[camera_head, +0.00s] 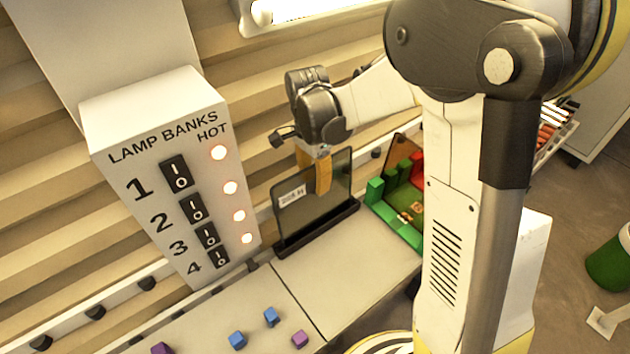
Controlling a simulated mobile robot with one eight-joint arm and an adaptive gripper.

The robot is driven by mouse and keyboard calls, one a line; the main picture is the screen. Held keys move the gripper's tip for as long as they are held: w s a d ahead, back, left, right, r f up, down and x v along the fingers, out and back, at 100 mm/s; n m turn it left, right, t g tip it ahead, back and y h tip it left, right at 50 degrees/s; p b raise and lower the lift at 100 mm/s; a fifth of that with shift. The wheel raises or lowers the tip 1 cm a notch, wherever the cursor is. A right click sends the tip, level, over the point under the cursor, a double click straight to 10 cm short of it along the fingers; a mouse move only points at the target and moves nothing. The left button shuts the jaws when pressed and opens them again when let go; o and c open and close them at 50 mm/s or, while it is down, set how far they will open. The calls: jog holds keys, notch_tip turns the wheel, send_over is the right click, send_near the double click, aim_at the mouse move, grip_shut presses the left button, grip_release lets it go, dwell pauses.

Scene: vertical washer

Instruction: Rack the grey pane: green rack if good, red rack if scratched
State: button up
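The grey pane (290,210) is dark and see-through, with a small white label on its left part. It stands upright in a black slotted base (318,228) on the pale bench. My gripper (317,175) points down at the pane's top edge, with one orange finger in front of the glass. The other finger is mostly hidden, so I cannot tell if they grip it. No scratch can be made out from here. The green rack (408,234) is right of the base, with upright green blocks. Red parts, probably the red rack (417,168), show behind it, partly hidden by my arm.
A white lamp bank box (160,150) with switches and lit red lamps stands close left of the pane. Small blue blocks (237,339), a pink block (300,338) and a purple block (161,348) lie at the bench front. The bench between them and the base is clear.

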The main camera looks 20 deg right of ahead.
notch_tip(320, 180, up, 12)
jog(key=w, duration=0.1)
jog(key=shift+a, duration=0.2)
jog(key=shift+f, duration=0.1)
dwell(0.6)
